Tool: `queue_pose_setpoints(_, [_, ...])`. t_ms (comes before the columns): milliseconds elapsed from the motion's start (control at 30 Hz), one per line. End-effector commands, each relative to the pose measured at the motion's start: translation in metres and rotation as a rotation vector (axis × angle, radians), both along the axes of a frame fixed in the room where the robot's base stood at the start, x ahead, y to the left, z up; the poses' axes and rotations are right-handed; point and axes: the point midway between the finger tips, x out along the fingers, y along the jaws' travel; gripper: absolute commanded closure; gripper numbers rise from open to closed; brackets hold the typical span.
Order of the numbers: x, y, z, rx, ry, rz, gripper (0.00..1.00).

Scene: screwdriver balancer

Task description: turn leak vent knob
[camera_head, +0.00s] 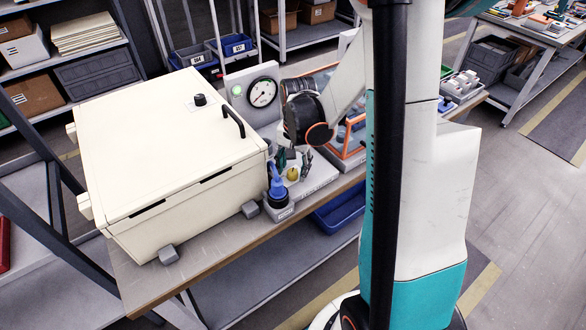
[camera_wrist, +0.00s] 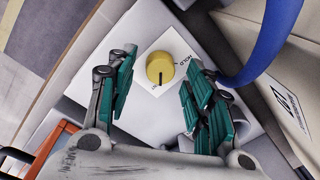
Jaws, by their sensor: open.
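The vent knob (camera_head: 293,173) is a small yellow round knob on a light grey block beside the cream box. In the wrist view the knob (camera_wrist: 160,68) sits on a white label plate (camera_wrist: 152,90), with a dark mark line on its face. My gripper (camera_head: 293,158) is above the knob in the head view. In the wrist view my gripper (camera_wrist: 158,78) is open, with its green-padded fingers on the left and right of the knob and gaps between. I cannot tell how far the fingertips are above the plate.
A large cream box (camera_head: 165,150) with a black handle stands left. A blue-topped nozzle (camera_head: 277,184) is close in front of the knob; its blue hose (camera_wrist: 265,45) passes right of my fingers. A dial gauge (camera_head: 262,92) stands behind. An orange-edged tray (camera_head: 350,140) is right.

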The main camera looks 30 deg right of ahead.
Motion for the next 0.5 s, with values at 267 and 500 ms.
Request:
queue_pose_setpoints(267, [-0.003, -0.001, 0.050, 0.000, 0.000, -0.001, 0.52])
queue_pose_setpoints(500, [-0.004, -0.002, 0.089, 0.000, 0.000, -0.001, 0.52])
